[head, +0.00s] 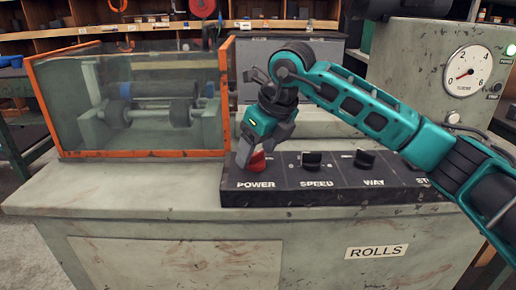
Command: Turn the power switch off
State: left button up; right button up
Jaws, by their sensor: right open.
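The power switch is a red knob (257,162) above the word POWER at the left end of a black control panel (330,197). My right gripper (253,152) reaches down over the knob, with its fingers around or just beside it. The gripper is open. Its fingers hide part of the knob, so I cannot tell whether they touch it or which way the knob points. My left gripper is not in view.
Black SPEED (312,160) and WAY (364,159) knobs stand right of the power switch. A glass guard with an orange frame (143,155) covers rollers on the left. A round gauge (468,71) is on the grey housing at right. The counter's front edge is clear.

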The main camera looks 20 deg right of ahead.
jog(key=c, duration=1.1)
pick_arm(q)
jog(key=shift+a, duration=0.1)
pick_arm(e)
jog(key=shift+o, duration=0.2)
